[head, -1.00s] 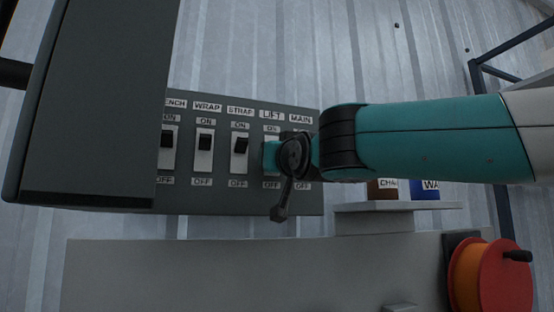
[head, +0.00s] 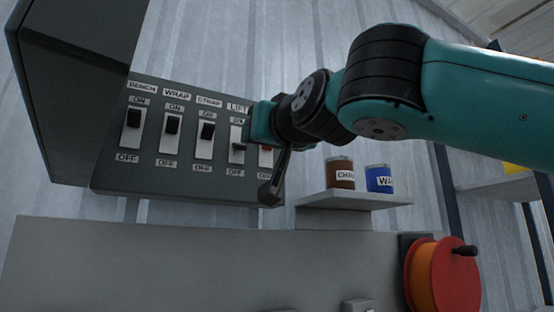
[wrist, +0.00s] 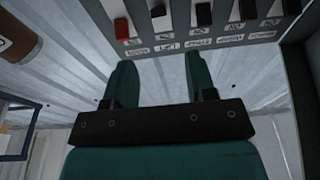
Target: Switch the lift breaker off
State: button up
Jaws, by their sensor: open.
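The breaker panel (head: 110,170) is a dark box with a row of labelled toggles. The lift breaker (head: 238,146) has its black handle low, toward OFF. In the wrist view the lift handle (wrist: 157,10) sits farther from its ON label than its neighbours. The strap (head: 207,131), wrap (head: 172,124) and bench (head: 133,118) handles are up at ON. The red main handle (head: 265,149) is partly hidden by my gripper. My gripper (wrist: 160,70) is open and empty, its two teal fingers apart from the toggles, pointing at the lift and main end.
A red and orange reel (head: 442,275) is lower right. A dark cover (head: 75,85) stands out at the panel's left. Corrugated wall lies behind.

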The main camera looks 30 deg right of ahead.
jog(key=shift+b+v, duration=2.15)
jog(key=shift+v, duration=0.2)
